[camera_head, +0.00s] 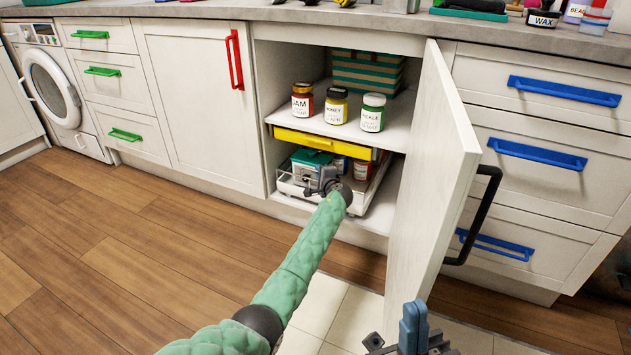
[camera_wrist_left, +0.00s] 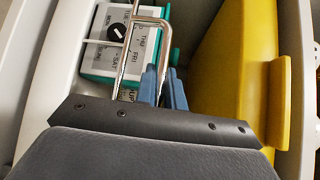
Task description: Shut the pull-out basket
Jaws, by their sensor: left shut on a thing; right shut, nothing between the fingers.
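The pull-out basket (camera_head: 287,187) is a low white tray with thin metal rails at the bottom of the open cabinet. Its front is close to the cabinet opening; I cannot tell exactly how far it stands out. It holds a green-lidded box and jars. My left gripper (camera_head: 325,183) is at the basket's front. In the left wrist view its blue fingers (camera_wrist_left: 163,88) are shut on the basket's bent metal wire (camera_wrist_left: 138,50), in front of a white-and-green box (camera_wrist_left: 115,45). My right gripper (camera_head: 412,330) is shut and empty, low in front of the cabinet door.
The cabinet door (camera_head: 435,165) with a black handle stands open at the right of the basket. A yellow drawer (camera_head: 308,142) is above the basket, under a shelf (camera_head: 345,128) with three jars. Blue-handled drawers are further right. The wooden floor at left is clear.

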